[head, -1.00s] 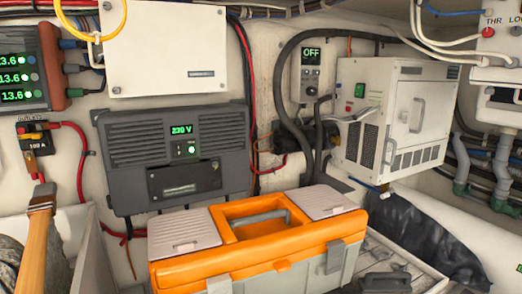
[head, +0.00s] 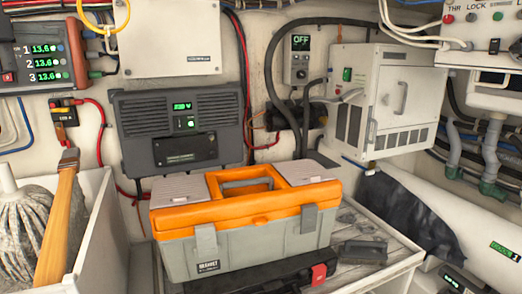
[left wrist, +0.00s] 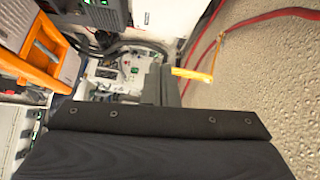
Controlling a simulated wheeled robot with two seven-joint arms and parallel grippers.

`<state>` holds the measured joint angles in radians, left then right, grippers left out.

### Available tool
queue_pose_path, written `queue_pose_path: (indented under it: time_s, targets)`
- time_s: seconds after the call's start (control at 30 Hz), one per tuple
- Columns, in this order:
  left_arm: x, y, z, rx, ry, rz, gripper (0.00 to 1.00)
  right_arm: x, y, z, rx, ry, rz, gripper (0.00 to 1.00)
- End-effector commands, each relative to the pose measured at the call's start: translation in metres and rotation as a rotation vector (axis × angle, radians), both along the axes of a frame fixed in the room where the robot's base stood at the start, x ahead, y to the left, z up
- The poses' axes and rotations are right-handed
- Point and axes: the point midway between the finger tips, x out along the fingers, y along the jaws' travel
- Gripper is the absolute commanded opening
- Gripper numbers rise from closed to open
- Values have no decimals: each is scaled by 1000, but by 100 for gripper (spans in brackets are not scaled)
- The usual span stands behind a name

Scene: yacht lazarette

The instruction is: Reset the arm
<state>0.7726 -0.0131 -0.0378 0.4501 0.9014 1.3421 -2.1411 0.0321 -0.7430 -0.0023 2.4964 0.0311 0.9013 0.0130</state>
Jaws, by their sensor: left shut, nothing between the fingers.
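My left gripper (left wrist: 163,86) shows in the left wrist view, past its dark mounting body with several bolts. Its fingers look shut, and I see nothing between them. I cannot make out either gripper in the head view. My right gripper is in neither view.
An orange and grey toolbox (head: 255,240) stands in the middle, by a slatted shelf. A black case (head: 265,278) with a red latch is in front. Electrical boxes line the wall.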

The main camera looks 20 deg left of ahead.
Motion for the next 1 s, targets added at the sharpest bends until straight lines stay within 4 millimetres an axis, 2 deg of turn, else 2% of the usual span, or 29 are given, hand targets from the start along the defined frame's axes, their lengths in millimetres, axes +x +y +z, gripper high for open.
queue_pose_path:
  time_s: [0.27,0.47,0.57,0.67,0.77,0.8,0.87,1.0]
  targets:
    - [11,-9,-29,-232,81,-5,0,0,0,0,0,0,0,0]
    - [22,-26,-73,-500,196,3,0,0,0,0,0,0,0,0]
    - [26,-43,-106,-670,284,18,0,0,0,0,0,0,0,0]
    - [28,-71,-154,-876,405,51,0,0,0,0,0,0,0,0]
    - [23,-107,-214,-1085,551,115,0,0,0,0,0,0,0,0]
    - [18,-122,-239,-1158,608,148,0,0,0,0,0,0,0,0]
    - [9,-146,-277,-1256,693,204,0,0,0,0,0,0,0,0]
    - [-23,-199,-366,-1433,868,361,0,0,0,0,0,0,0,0]
